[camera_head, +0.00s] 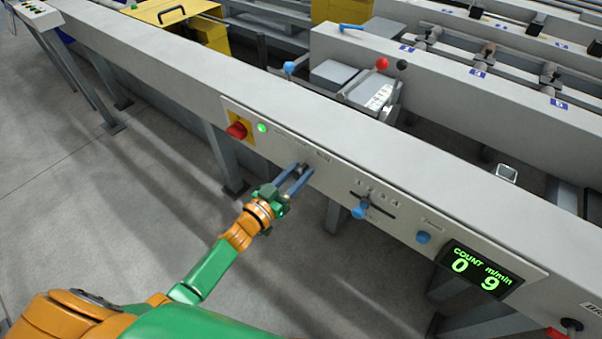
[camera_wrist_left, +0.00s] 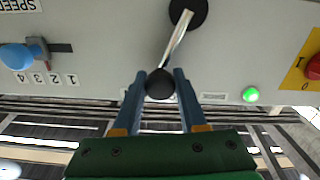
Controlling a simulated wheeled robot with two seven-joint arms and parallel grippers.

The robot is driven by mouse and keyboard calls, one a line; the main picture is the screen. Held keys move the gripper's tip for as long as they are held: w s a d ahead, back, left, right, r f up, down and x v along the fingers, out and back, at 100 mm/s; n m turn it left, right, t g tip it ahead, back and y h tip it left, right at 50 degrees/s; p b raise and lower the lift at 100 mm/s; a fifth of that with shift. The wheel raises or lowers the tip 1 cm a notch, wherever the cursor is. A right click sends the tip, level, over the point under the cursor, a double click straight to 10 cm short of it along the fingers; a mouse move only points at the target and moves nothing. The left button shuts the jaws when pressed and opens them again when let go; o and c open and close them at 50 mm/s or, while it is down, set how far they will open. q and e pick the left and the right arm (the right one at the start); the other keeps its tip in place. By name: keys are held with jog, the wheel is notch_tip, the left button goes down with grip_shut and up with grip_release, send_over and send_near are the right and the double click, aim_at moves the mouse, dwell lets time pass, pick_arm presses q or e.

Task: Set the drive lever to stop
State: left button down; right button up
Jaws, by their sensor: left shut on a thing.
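The drive lever (camera_wrist_left: 175,42) is a metal rod with a black round knob (camera_wrist_left: 160,84), on a black pivot (camera_wrist_left: 188,11) in the grey front panel. In the left wrist view, which is upside down, the rod leans from the pivot toward the speed slider side. My left gripper (camera_head: 304,169) is at the panel, its blue fingers (camera_wrist_left: 160,75) on both sides of the knob and shut on it. Two small labels (camera_wrist_left: 214,97) flank the lever; one is partly behind a finger, and I cannot read them. My right gripper is not in view.
Left of the lever are a green light (camera_head: 262,128) and a red switch on yellow (camera_head: 237,131). Right of it are a blue-knobbed speed slider (camera_head: 360,211), a blue button (camera_head: 423,238) and a display (camera_head: 479,271) reading count 0, 9 m/min. Open floor lies in front.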

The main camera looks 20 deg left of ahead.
pick_arm(q)
jog(key=n, duration=0.1)
jog(key=a+n, duration=0.2)
jog(key=shift+w+r, duration=0.3)
jog(key=shift+w, duration=0.1)
jog(key=shift+a+f+n, duration=0.1)
jog(key=shift+a+n, duration=0.2)
jog(key=shift+n, duration=0.2)
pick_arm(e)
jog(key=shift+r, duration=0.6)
pick_arm(q)
jog(key=shift+c, duration=2.4)
grip_release()
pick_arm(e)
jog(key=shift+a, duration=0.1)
pick_arm(q)
jog(key=p+v, duration=0.1)
jog(key=v, duration=0.6)
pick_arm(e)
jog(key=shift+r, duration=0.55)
